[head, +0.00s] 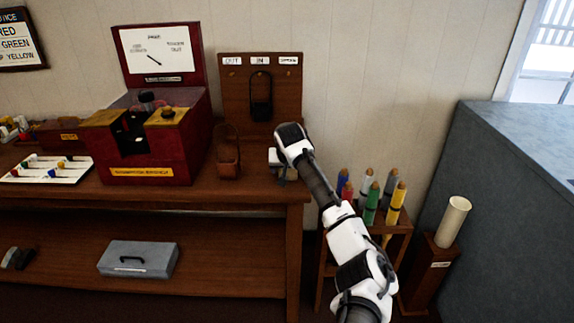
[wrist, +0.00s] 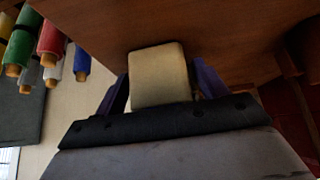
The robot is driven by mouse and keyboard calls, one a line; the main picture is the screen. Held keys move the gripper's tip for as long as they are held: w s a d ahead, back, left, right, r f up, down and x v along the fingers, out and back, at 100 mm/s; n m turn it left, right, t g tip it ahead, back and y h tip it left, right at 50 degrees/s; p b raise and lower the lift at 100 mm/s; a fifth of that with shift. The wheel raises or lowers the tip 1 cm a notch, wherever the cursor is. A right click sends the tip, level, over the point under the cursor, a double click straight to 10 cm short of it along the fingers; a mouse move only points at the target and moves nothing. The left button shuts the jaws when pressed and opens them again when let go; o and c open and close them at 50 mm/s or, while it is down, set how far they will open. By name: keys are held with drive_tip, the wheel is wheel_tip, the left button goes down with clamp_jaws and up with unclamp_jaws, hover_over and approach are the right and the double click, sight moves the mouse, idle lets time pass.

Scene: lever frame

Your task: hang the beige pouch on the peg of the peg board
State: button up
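The beige pouch (wrist: 158,77) shows as a pale block between my gripper's two dark fingers in the wrist view. In the head view a small pale part of it (head: 274,156) shows at the table's right front, beside my gripper (head: 283,174). The fingers lie close along both sides of the pouch; whether they press on it is not clear. The peg board (head: 235,98) stands at the back of the table, behind and left of my gripper. It has labels along the top and small pegs below them. A black pouch (head: 261,110) hangs at its middle.
A brown pouch (head: 228,160) stands on the table (head: 255,193) left of my gripper. The red lever box (head: 150,147) is further left. A rack of coloured rolls (head: 371,203) stands right of the table, near my arm. A grey partition (head: 520,190) fills the far right.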

drive_tip(key=shift+r, duration=0.1)
drive_tip(key=shift+r+p, duration=1.5)
drive_tip(key=shift+f, duration=0.1)
